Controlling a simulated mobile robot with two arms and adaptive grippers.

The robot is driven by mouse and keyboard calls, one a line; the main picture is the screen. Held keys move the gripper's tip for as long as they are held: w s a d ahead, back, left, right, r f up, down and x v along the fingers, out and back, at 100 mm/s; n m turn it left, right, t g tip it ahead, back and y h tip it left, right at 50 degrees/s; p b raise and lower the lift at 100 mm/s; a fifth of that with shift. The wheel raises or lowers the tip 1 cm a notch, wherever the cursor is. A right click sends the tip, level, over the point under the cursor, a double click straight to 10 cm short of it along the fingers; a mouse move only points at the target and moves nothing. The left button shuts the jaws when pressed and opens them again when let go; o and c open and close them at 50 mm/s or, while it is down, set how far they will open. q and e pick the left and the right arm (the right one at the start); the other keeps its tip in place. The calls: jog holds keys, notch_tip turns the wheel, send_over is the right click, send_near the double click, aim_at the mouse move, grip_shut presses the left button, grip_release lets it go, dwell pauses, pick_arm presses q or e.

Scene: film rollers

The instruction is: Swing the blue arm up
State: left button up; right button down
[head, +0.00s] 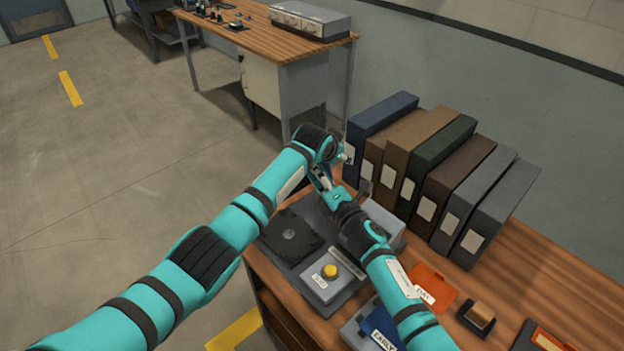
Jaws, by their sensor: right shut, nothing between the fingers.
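My right gripper (322,177) is shut and empty above the back of the machine. A small dark blue piece shows close by its fingers; I cannot tell whether it is the blue arm or whether they touch. The rest of the blue arm is not clearly visible behind my arms. My left arm reaches in from the lower left, its wrist close to my right gripper; its fingers are too hidden to read.
Several upright binders (424,160) stand along the back of the table. An orange tray (432,287), a blue item labelled EARLY (380,322) and a wooden-topped stamp (481,315) lie at the right. A second table (270,38) stands behind; the floor at left is clear.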

pick_arm(q)
jog(key=shift+o, duration=0.2)
jog(key=shift+a, duration=0.35)
pick_arm(e)
jog(key=shift+d, duration=0.3)
pick_arm(q)
jog(key=shift+r, duration=0.15)
pick_arm(e)
jog(key=shift+w, duration=0.1)
